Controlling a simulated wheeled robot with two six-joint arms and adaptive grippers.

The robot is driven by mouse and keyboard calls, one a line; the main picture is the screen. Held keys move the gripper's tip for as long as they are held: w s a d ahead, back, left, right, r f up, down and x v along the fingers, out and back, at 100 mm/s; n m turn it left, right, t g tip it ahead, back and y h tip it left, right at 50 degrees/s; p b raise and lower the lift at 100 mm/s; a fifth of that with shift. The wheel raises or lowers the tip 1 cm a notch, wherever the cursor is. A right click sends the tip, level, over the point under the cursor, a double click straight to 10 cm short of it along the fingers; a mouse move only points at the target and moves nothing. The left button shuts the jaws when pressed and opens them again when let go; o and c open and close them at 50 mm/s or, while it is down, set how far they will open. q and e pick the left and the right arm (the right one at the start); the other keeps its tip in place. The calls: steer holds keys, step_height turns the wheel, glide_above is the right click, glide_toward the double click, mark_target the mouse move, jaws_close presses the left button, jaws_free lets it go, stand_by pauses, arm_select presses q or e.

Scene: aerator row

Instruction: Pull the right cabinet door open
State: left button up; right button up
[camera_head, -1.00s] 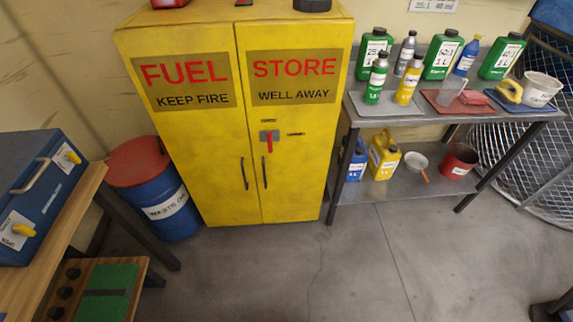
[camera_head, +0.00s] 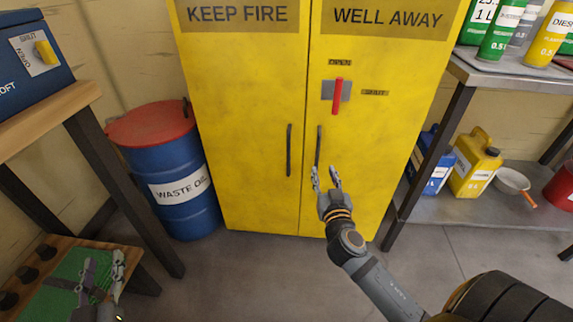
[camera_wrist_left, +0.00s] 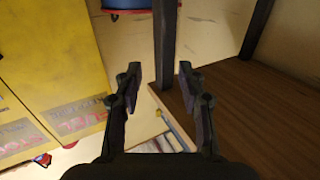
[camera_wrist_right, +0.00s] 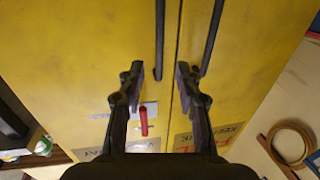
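The yellow cabinet's right door (camera_head: 370,140) is shut flush with the left door (camera_head: 245,110). Its dark vertical handle (camera_head: 318,147) is by the middle seam. A red lever (camera_head: 337,100) stands vertical on its plate, between the OPEN label above and the SHUT label at right. My right gripper (camera_head: 326,178) is open just in front of the handle's lower end. In the right wrist view the handle (camera_wrist_right: 160,38) lines up between the spread fingers; I cannot tell whether they surround it. My left gripper (camera_wrist_left: 160,85) is open and empty, low at the left in the head view (camera_head: 101,275).
A blue waste oil drum (camera_head: 180,190) with a red lid stands left of the cabinet. A wooden bench (camera_head: 50,115) is further left. A metal shelf table (camera_head: 500,80) with bottles and cans stands close on the right. The floor in front is clear.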

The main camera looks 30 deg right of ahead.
mark_target(318, 153)
steer(key=x, duration=0.5)
steer(key=shift+r, duration=0.2)
steer(key=x, duration=0.5)
steer(key=shift+w+d+f, duration=0.1)
steer(key=shift+w+d, duration=0.05)
steer(key=shift+w, duration=0.05)
arm_select(q)
step_height(318, 153, up, 8)
steer(key=t, duration=0.3)
steer(key=shift+f+t+h, duration=0.15)
steer(key=shift+t+h, duration=0.15)
steer(key=shift+s, duration=0.1)
arm_select(e)
steer(key=shift+c, duration=0.3)
jaws_close()
